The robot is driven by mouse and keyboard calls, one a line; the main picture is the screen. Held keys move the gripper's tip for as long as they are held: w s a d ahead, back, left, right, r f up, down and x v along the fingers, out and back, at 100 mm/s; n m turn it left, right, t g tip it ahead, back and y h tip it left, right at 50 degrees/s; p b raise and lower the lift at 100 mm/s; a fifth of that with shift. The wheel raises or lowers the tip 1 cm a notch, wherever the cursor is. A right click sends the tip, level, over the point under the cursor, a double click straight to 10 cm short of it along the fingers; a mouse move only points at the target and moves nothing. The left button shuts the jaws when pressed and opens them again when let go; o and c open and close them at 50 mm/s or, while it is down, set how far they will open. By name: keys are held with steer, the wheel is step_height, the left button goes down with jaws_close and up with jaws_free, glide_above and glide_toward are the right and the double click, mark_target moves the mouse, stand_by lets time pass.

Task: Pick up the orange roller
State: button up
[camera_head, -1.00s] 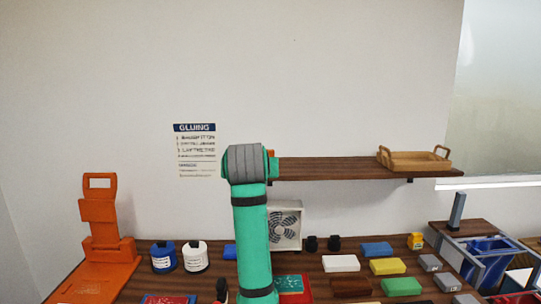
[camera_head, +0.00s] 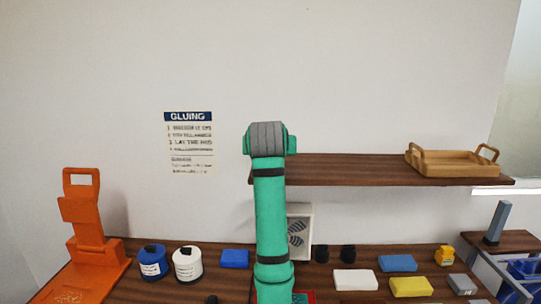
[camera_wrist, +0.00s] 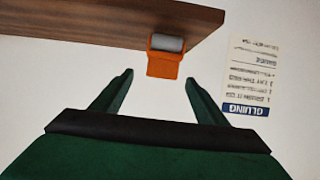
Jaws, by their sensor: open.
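The orange roller (camera_wrist: 162,65) shows in the wrist view at the edge of the dark wooden shelf (camera_wrist: 110,22), with a grey cylinder on its orange body. My gripper (camera_wrist: 159,77) is open, with its two green fingers apart, one to each side of the roller's line. The roller lies beyond the fingertips, and nothing is between the fingers. In the head view the roller is hidden behind my green arm, which rises in front of the shelf's left end (camera_head: 340,170).
A wooden tray (camera_head: 412,159) stands on the shelf's right part. A gluing sign (camera_head: 188,117) hangs on the wall to the left.

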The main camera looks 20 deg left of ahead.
steer(key=shift+x, duration=3.3)
steer(key=shift+a+r, duration=0.15)
steer(key=shift+a, duration=0.1)
steer(key=shift+c, duration=0.3)
steer(key=c, duration=1.2)
